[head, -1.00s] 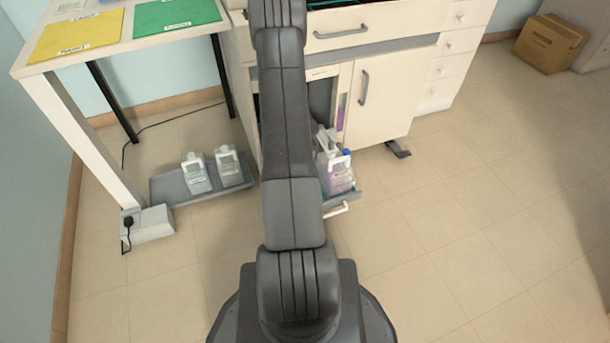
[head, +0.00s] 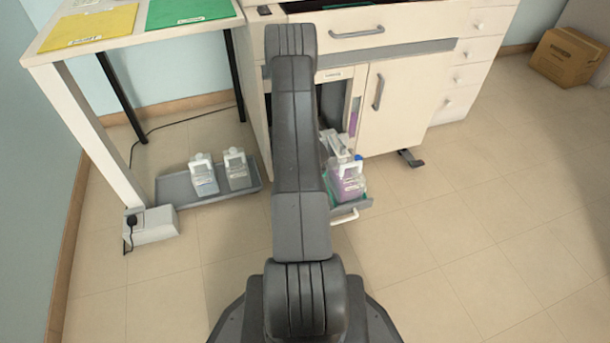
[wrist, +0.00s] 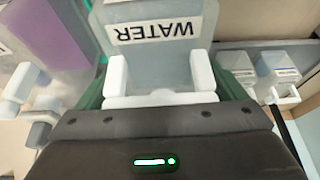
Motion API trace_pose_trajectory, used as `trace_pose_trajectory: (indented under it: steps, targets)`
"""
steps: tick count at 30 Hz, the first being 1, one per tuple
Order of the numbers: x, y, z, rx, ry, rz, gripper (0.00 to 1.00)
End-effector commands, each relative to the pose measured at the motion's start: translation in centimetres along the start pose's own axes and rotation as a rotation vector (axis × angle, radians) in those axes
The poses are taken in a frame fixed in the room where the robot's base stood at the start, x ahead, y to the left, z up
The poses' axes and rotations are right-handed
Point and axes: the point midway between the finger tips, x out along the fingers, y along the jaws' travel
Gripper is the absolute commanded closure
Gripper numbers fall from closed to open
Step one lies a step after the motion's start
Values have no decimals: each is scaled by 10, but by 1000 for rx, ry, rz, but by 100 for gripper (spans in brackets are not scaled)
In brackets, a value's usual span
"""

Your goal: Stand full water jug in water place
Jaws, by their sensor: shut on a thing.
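The water jug (wrist: 155,60), pale and clear with a white label reading WATER, is upside down in the wrist view. My gripper (wrist: 160,102) is shut on its white handle (wrist: 160,98). In the head view my arm hides the gripper and most or all of this jug. A purple jug (head: 347,183) with a blue cap stands beside it on the pulled-out tray (head: 352,207) and shows in the wrist view (wrist: 60,30).
Two clear jugs (head: 204,178) (head: 237,172) with white handles stand on a grey floor tray (head: 178,188) to the left. A table (head: 150,38) stands above it. A cabinet door (head: 388,105) is right of the tray.

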Motion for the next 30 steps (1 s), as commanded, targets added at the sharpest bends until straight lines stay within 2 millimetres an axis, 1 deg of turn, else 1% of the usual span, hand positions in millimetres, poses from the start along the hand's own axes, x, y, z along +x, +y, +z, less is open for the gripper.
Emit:
trace_pose_trajectory:
  steps: [2, 7, 8, 9, 16, 19, 23, 30]
  targets:
    - [-2, 0, -2, 0, 4, 0, 80]
    - [2, 0, 0, 0, 4, 0, 80]
    - [2, 0, 1, 0, 0, 0, 4]
    - [2, 0, 1, 0, 0, 0, 0]
    - [0, 0, 0, 0, 0, 0, 0]
    - [-8, 0, -2, 0, 1, 0, 0]
    - [-32, 0, -3, 0, 2, 1, 0]
    - [-85, 0, -2, 0, 2, 0, 0]
